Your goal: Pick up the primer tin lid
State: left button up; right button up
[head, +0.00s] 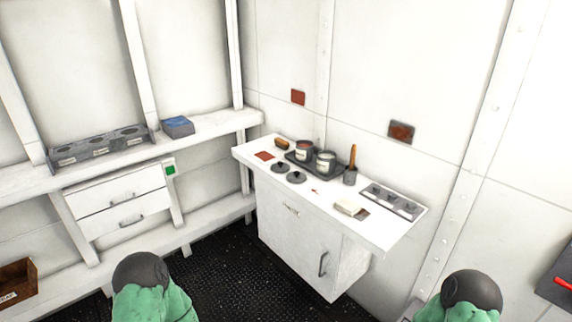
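Two dark round lids with knobs lie side by side on the white worktop (329,202), in front of a dark tray (296,159). One lid (279,168) is at the left and the other lid (297,177) is just right and nearer. On the tray stand two open tins, a left tin (304,150) with reddish contents and a right tin (325,161) with pale contents. Their labels are too small to read, so I cannot tell which lid is the primer's. Only green and dark parts of my arms show at the bottom edge; neither gripper is in view.
The worktop also holds a brush in a dark cup (350,176), a pale block (350,208), a red patch (264,156), a brown block (282,144) and a grey holder (393,202). Dark floor (232,260) lies open before the cabinet. A shelf (215,127) runs along the left wall.

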aim_at(280, 167)
jog(key=z, duration=0.25)
jog(key=i+j+z, duration=0.2)
jog(key=z, duration=0.25)
jog(key=i+j+z, duration=0.15)
jog(key=j+z, duration=0.8)
jog(key=i+l, duration=0.05)
